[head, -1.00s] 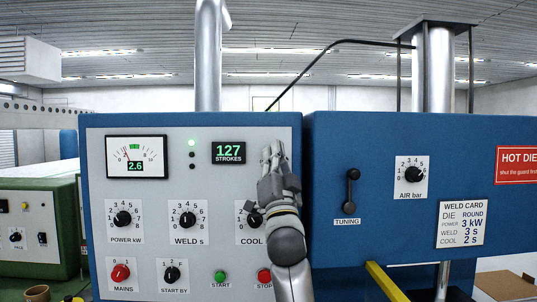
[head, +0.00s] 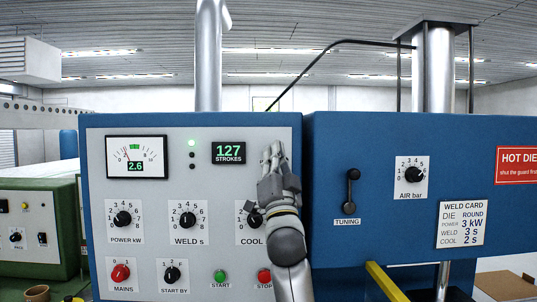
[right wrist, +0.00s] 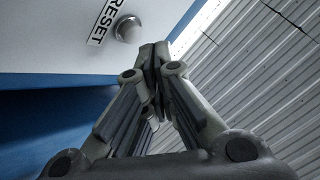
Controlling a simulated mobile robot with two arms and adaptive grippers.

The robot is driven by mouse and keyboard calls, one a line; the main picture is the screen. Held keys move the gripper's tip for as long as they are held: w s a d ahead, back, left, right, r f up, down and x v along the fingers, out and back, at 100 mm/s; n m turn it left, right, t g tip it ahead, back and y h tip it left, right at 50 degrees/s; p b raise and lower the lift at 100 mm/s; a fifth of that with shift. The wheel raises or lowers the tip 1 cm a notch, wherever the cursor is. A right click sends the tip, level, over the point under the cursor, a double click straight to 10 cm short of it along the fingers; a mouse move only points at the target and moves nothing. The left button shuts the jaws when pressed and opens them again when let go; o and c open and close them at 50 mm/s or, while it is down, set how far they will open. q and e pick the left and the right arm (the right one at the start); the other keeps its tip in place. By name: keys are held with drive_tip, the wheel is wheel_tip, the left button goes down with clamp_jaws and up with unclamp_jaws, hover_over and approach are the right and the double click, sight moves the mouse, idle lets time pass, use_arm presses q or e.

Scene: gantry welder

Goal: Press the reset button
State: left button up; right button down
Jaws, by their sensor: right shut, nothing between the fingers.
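The reset button (right wrist: 129,30) is a small round whitish-grey knob beside the RESET label (right wrist: 105,17) in the right wrist view. In the head view the button is hidden behind my right gripper (head: 273,152). My right gripper is shut and empty, in front of the upper right part of the grey control panel, right of the strokes display (head: 228,153). In the right wrist view its fingertips (right wrist: 152,52) are just below and right of the button; whether they touch the panel I cannot tell. My left gripper is not in view.
The panel carries a meter (head: 137,157), dials, and the green start (head: 220,276) and red stop (head: 264,276) buttons below. My right arm partly covers the cool dial (head: 252,222). Right of it, a blue housing holds the tuning lever (head: 350,190) and air dial (head: 414,174).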

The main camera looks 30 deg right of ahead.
drive_tip(key=shift+w+d, duration=0.2)
drive_tip(key=shift+w, duration=0.2)
drive_tip(key=shift+w+d, duration=0.3)
drive_tip(key=shift+w, duration=0.1)
idle(1.0)
drive_tip(key=shift+s+a, duration=0.5)
drive_tip(key=shift+s, duration=0.3)
drive_tip(key=s+a, duration=0.1)
drive_tip(key=s, duration=0.1)
drive_tip(key=s+a, duration=0.1)
drive_tip(key=s, duration=0.1)
drive_tip(key=shift+s+a, duration=0.1)
drive_tip(key=shift+a, duration=0.2)
